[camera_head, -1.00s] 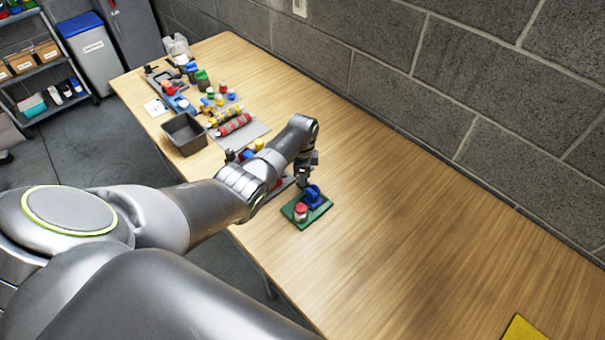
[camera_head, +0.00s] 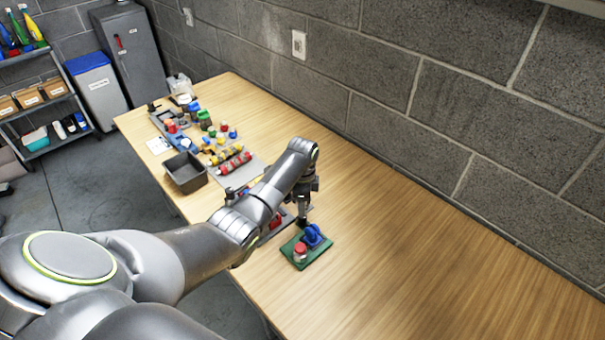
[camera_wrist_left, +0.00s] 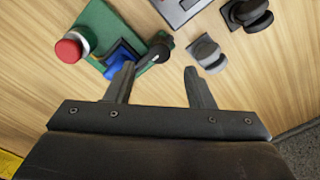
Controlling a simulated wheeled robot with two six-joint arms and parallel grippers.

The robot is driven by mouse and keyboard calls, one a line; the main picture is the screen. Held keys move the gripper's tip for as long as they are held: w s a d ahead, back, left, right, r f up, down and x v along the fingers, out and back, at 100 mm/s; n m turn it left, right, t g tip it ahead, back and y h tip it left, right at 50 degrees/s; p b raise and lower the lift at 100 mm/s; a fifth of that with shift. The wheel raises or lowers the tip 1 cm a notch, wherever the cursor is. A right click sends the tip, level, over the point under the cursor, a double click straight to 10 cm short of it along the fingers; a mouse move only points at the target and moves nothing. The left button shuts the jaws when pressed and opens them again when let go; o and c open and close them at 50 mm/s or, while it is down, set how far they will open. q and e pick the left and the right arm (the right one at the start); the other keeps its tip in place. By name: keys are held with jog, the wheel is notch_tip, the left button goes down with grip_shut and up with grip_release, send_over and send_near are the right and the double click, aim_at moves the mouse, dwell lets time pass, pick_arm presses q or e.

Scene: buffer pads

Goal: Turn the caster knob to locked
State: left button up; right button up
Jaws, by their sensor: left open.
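A green plate (camera_head: 290,260) lies on the table and carries a blue piece (camera_head: 313,236) and a red-topped button (camera_head: 300,249). In the left wrist view, the plate (camera_wrist_left: 95,18), blue piece (camera_wrist_left: 119,57) and red button (camera_wrist_left: 69,48) show at the upper left. A black lever-like knob (camera_wrist_left: 156,54) sits beside the blue piece; I cannot tell its setting. My left gripper (camera_head: 303,221) is just above the plate's far edge. In the left wrist view, its jaws (camera_wrist_left: 156,72) are apart and empty; the left finger overlaps the blue piece. My right gripper is not seen.
A grey part (camera_wrist_left: 207,53) and a black part (camera_wrist_left: 248,13) stand right of the plate in the left wrist view. A dark bin (camera_head: 186,175), red rollers (camera_head: 232,163) and several small parts lie farther back. The table's right side is clear; a block wall borders it.

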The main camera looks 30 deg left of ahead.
pick_arm(q)
notch_tip(320, 180, up, 12)
jog(key=b, duration=0.1)
jog(key=shift+f, duration=0.2)
dwell(0.4)
